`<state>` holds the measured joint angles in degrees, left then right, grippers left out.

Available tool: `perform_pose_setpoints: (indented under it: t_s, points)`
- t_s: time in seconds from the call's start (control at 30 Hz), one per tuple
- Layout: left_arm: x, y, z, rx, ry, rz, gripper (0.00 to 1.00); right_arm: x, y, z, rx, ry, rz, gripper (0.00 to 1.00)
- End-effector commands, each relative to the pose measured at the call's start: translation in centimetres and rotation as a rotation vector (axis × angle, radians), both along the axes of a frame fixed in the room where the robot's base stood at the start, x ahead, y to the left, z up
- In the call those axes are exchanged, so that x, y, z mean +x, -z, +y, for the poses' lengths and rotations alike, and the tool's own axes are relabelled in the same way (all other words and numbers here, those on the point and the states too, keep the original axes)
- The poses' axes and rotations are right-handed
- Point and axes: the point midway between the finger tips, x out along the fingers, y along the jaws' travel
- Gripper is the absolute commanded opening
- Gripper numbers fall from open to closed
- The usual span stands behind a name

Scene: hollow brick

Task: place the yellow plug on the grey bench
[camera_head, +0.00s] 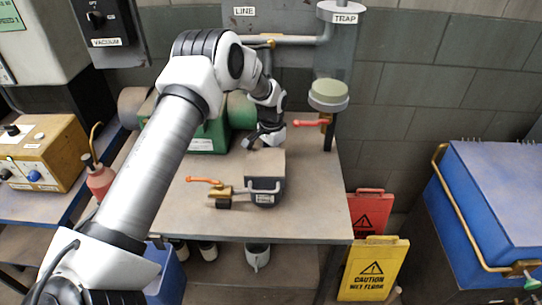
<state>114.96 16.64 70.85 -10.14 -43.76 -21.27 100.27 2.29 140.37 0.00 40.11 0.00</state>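The grey bench (310,222) stands in the middle against the wall, with several things on it. My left arm reaches in from the lower left, and my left gripper (263,143) is over the back of the bench, just behind a dark grey block with a metal handle (266,170). Its dark fingers look spread, and I see nothing held between them. I cannot make out a yellow plug; it may be hidden by my arm or the gripper. My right gripper is not in view.
A brass valve with an orange lever (222,190) lies left of the block. A green machine (210,135) stands behind my arm. A trap pipe with a red lever (310,123) hangs at the back. A yellow caution sign (372,270) and blue bin (490,205) stand right. The bench's right side is clear.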

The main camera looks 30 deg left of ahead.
Motion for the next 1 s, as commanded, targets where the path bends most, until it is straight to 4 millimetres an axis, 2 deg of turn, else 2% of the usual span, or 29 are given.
perform_pose_setpoints:
  t_s: [0.53, 0.57, 0.6, 0.63, 0.9, 1.0]
  points:
    - [-0.3, 1.7, 0.0, -0.002, -0.002, 0.009, 0.04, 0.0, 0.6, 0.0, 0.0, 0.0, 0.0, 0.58]
    - [-0.4, 1.7, 0.0, -0.003, -0.003, 0.009, 0.4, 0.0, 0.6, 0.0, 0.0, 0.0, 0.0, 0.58]
    - [-0.4, 1.8, -0.1, -0.003, -0.003, 0.01, 0.54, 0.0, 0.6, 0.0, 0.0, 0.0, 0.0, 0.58]
    - [-0.4, 1.8, -0.1, -0.004, -0.004, 0.01, 0.58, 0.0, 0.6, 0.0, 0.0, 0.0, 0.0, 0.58]
    - [-0.4, 1.8, -0.1, -0.004, -0.007, 0.009, 0.58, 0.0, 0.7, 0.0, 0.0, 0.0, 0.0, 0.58]
    - [-0.4, 0.9, -0.1, -0.004, -0.008, 0.008, 0.58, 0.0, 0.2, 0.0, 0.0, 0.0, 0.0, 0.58]
